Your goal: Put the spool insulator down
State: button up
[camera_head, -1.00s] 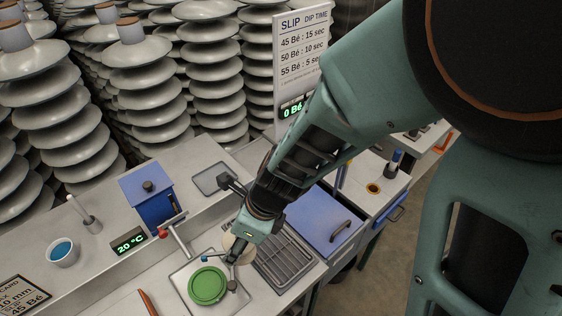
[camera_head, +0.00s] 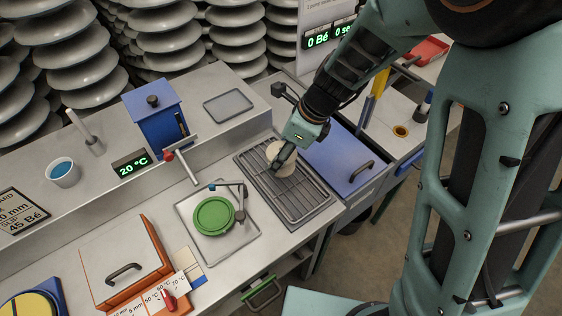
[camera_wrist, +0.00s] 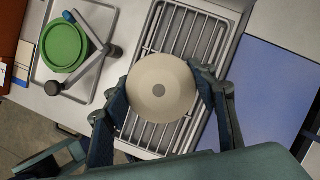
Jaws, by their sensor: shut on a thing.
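In the head view my gripper (camera_head: 283,158) is over the wire drain rack (camera_head: 300,190), with the insulator (camera_head: 279,166) partly hidden behind the fingers. The rack's bars also show beneath the insulator in the wrist view (camera_wrist: 185,35). I cannot tell whether the insulator touches the bars.
Left of the rack is a tray with a green disc (camera_head: 213,215) and a jointed arm. A blue lid (camera_head: 345,160) with a handle lies to the right. A blue box (camera_head: 155,118) and a grey tray (camera_head: 229,105) stand on the back ledge. Most of the rack is clear.

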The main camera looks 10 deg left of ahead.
jog(key=shift+w+f+b, duration=0.15)
jog(key=shift+f+b, duration=1.2)
jog(key=shift+f, duration=0.35)
jog(key=o, duration=1.7)
jog(key=shift+f, duration=0.1)
jog(key=shift+d+r, duration=0.1)
jog(key=shift+r, duration=0.25)
jog(key=p+v, duration=0.2)
jog(key=v, duration=0.9)
jog(key=shift+r+p, duration=0.3)
jog(key=shift+p, duration=0.1)
jog(key=shift+d, duration=0.1)
